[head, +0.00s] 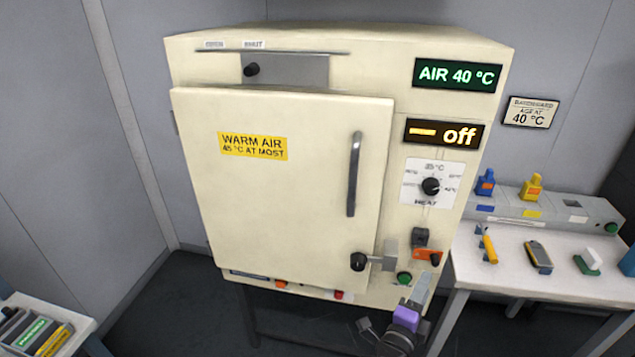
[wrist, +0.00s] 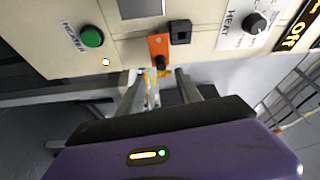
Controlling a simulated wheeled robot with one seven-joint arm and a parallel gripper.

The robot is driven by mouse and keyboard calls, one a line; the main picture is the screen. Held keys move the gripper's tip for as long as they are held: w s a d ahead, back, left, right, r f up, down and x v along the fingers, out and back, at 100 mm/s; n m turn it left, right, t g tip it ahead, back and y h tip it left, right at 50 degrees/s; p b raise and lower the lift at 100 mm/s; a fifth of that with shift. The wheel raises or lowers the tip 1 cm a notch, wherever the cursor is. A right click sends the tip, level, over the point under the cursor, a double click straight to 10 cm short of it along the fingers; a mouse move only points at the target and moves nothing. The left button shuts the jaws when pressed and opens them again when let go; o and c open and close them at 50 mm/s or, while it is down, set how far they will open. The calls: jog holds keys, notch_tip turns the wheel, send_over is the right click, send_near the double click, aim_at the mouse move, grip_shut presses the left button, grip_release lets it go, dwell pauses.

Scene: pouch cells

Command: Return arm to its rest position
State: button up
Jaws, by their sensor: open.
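My gripper (head: 421,287) is at the lower right front of the cream warm-air cabinet (head: 280,200), below its control panel. My purple wrist housing shows behind it. In the wrist view the two fingers of my gripper (wrist: 160,78) stand apart with nothing seen held between them. They are close below the orange plate with a black knob (wrist: 159,48); I cannot tell whether they touch it.
The cabinet door (head: 285,180) looks shut. Displays read "AIR 40 °C" (head: 458,75) and "off" (head: 445,134). A white bench (head: 515,270) with tools stands right; a small table (head: 75,325) with cells stands lower left.

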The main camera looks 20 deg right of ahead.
jog(key=s+a+r+n+t+y, duration=0.2)
jog(key=a+r+n+t+y, duration=0.3)
jog(key=a+r+n+t, duration=0.5)
jog(key=s+a+n+g+y, duration=0.2)
jog(key=s+n, duration=0.4)
jog(key=s, duration=0.4)
jog(key=s+a+n+g+y, duration=0.1)
jog(key=s+a+n+y, duration=0.4)
jog(key=s, duration=0.6)
jog(key=s+a+n+g+y, duration=0.2)
jog(key=s+a+n, duration=0.3)
jog(key=s, duration=0.5)
jog(key=shift+s+f+n+g+y, duration=0.15)
jog(key=shift+s+n+g+y, duration=0.2)
jog(key=shift+n+y, duration=0.45)
